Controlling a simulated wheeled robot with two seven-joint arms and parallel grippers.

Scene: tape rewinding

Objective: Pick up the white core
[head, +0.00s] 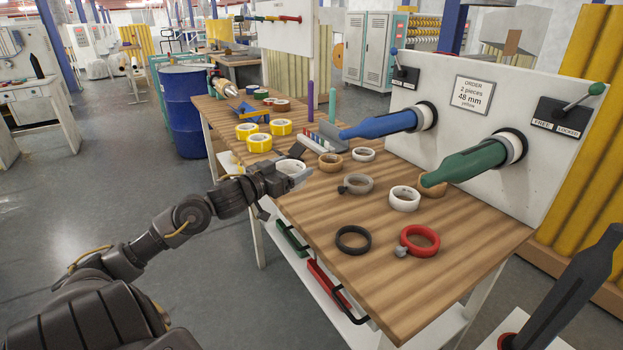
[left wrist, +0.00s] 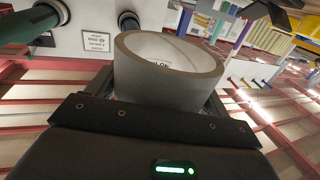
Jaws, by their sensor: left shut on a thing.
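A white core (head: 290,166), a ring, is gripped by my left gripper (head: 291,181) at the left edge of the wooden workbench (head: 340,290). In the left wrist view the core (left wrist: 165,68) fills the space above the dark gripper body, its open side facing the camera. It looks pale grey there, with dark lettering on its inner wall. The fingers are mostly hidden behind the gripper body and the core. Other white rings lie on the bench, one near the middle (head: 404,198) and a smaller one behind it (head: 364,155). My right gripper is not in view.
Blue (head: 385,124) and green (head: 470,162) mandrels jut over the bench from a white panel (head: 500,105). Black (head: 353,240), red (head: 420,240), grey (head: 357,183) and several yellow (head: 258,143) rolls lie on the bench. A blue drum (head: 188,110) stands to its left.

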